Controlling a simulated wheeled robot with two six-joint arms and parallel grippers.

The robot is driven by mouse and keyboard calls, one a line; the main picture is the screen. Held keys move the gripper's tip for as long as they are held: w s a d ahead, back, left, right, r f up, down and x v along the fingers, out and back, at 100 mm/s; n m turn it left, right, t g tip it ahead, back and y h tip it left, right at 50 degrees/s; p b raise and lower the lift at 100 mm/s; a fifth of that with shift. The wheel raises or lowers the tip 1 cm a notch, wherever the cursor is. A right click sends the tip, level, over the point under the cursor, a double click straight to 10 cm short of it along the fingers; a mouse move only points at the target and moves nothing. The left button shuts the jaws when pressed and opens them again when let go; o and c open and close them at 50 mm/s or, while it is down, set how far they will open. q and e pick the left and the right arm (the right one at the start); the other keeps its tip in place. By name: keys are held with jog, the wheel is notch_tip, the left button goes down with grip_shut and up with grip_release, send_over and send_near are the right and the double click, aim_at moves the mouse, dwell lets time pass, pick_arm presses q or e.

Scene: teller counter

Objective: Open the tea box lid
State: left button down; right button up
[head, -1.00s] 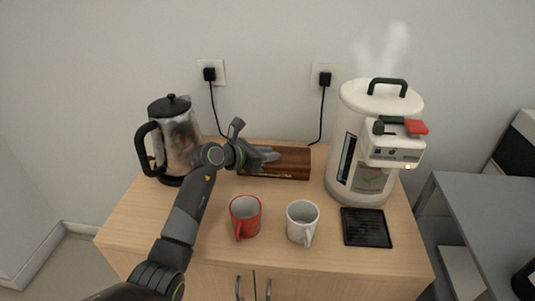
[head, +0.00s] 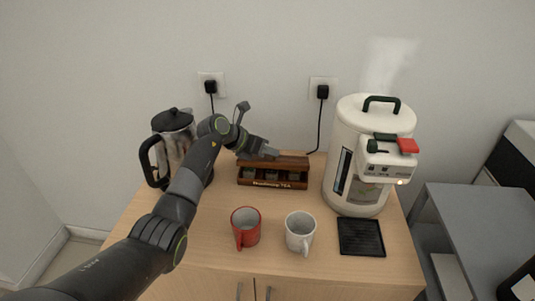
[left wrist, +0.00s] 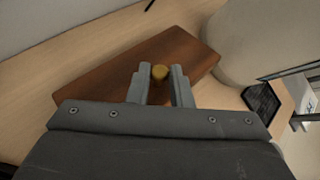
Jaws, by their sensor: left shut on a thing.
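The wooden tea box (head: 272,185) stands at the back middle of the cabinet top, with lettering on its front. Its brown lid (head: 294,162) is raised at the front, and dark compartments show beneath it. My left gripper (head: 272,153) is at the lid, above the box. In the left wrist view, my left gripper (left wrist: 159,76) is shut on the lid's brass knob (left wrist: 159,71), one finger on each side. The lid's brown top (left wrist: 190,55) spreads out around the fingers. The knob is hidden in the head view. My right gripper is not in view.
A red mug (head: 246,228) and a white mug (head: 300,232) stand in front of the box. A French press (head: 173,140) stands at left, close behind my arm. A steaming white urn (head: 355,140) stands at right, with a black drip tray (head: 361,237) before it.

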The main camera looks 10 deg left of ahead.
pick_arm(q)
jog(key=shift+w+r+g+b, duration=0.15)
jog(key=shift+w+g+b, duration=0.25)
jog(key=shift+w, duration=0.1)
jog(key=shift+w+r+b, duration=0.3)
jog(key=shift+w+b, duration=0.1)
jog(key=shift+w, duration=0.05)
jog(key=shift+r, duration=0.1)
jog(key=c, duration=1.3)
grip_release()
jog(key=b+v, duration=0.1)
jog(key=v, duration=1.6)
jog(key=shift+s+r, duration=0.1)
jog(key=shift+s, duration=0.1)
